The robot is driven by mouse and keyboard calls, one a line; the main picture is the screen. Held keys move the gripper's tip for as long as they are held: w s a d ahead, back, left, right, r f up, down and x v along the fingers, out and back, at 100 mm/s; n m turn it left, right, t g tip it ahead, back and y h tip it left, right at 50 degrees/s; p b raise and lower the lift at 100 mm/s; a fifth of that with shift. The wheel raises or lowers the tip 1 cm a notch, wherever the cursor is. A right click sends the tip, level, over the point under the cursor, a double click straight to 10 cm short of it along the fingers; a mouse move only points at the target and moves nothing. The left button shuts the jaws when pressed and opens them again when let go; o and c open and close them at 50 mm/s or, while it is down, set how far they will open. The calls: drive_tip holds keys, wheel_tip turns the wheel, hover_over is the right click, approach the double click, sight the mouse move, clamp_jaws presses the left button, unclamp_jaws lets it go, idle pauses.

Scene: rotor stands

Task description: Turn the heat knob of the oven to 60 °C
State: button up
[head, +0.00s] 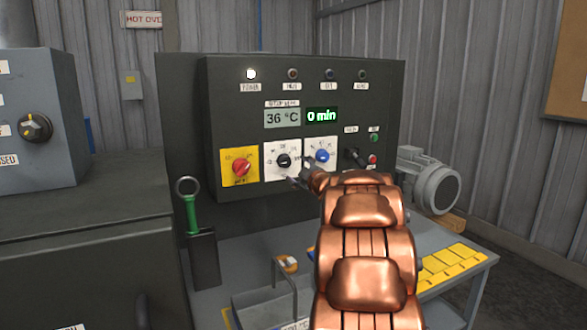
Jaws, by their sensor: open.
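The oven's dark control panel (222,110) faces me. Its temperature display (282,118) reads 36 °C. Below it, a black knob (284,160) on a white scale plate appears to be the heat knob; its scale marks are too small to read. My gripper (297,182) is open at the lower right of this knob, by the plate's lower edge. I cannot tell whether it touches the panel. My copper-coloured arm hides much of the gripper and the area below the panel's right side.
A red knob (242,168) on a yellow plate sits left of the black knob, and a blue knob (323,156) sits right, below a timer display (322,115) reading 0 min. A black lever (356,158) is further right. A green-handled tool (190,212) stands at the left.

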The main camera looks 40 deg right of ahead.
drive_tip(key=shift+v, duration=1.65)
drive_tip(key=s+a+f+m+g, duration=0.3)
drive_tip(key=s+a+f+g, duration=0.15)
drive_tip(key=a, duration=0.45)
drive_tip(key=s+a+f+m+g+y+p, duration=0.1)
drive_tip(key=s+a+f+m+g, duration=0.25)
drive_tip(key=a, duration=0.55)
drive_tip(key=s+a+f+m+g, duration=0.1)
drive_tip(key=s+a+f+g, duration=0.2)
drive_tip(key=s+a+f, duration=0.35)
drive_tip(key=s+a+f+g+y, duration=0.2)
drive_tip(key=s+a+f+g, duration=0.1)
drive_tip(key=s+a, duration=0.8)
drive_tip(key=s+a+f+g+y, duration=0.2)
drive_tip(key=s+a+f+g, duration=0.1)
drive_tip(key=s+a, duration=0.8)
drive_tip(key=shift+s+a+f+n+g+y+p, duration=0.25)
drive_tip(key=shift+s+a+n+g+y+p, duration=0.2)
drive_tip(key=shift+g, duration=0.45)
